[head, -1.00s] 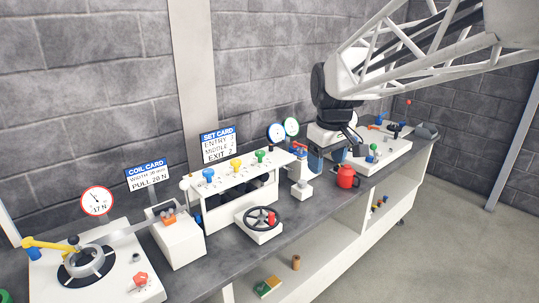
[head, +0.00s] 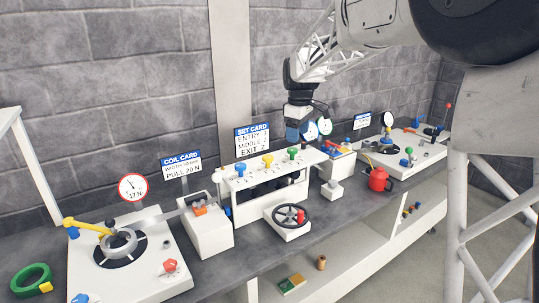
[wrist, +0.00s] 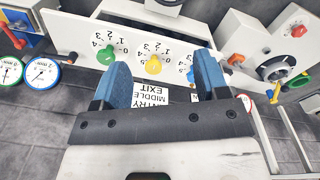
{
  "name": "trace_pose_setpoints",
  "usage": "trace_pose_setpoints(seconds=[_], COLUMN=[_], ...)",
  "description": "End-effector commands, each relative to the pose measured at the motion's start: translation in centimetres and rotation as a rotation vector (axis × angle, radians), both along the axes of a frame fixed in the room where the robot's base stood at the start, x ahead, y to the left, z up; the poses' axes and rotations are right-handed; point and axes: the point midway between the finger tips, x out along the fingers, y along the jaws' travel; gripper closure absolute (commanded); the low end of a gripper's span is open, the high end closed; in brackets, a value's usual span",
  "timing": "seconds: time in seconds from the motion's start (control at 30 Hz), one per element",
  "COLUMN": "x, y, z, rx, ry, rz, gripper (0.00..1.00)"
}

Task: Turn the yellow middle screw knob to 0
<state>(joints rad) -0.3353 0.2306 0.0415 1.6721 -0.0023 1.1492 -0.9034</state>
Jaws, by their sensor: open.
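The yellow middle knob (head: 267,160) stands on the white top of the feed rack (head: 248,180), between the blue knob (head: 240,169) and the green knob (head: 292,153). In the wrist view the yellow knob (wrist: 153,65) shows between my fingers, with a numbered scale beside it; its exact setting is too small to read. My gripper (wrist: 164,72) has blue fingers spread apart and empty. In the head view my gripper (head: 293,134) is above the rack's right end, near the green knob and apart from the yellow one.
The set card (head: 252,139) stands behind the rack, with its numbers unclear. A black handwheel (head: 289,216) is in front of it. The coil stand (head: 150,262) is at left.

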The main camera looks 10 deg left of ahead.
Motion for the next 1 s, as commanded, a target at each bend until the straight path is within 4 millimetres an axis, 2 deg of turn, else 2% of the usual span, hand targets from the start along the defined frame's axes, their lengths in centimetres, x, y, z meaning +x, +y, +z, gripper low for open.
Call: trace_pose_setpoints(seconds=[0.2,0.5,0.7,1.0], x=[3.9,7.9,8.9,9.1], y=[4.7,10.3,12.1,12.3], z=[-2.2,-5.0,-5.8,-6.0], rx=[-0.009,-0.019,-0.021,-0.021], ry=[0.019,0.037,0.042,0.044], rz=[0.127,0.278,0.326,0.332], gripper=[0.33,0.33,0.33,0.33])
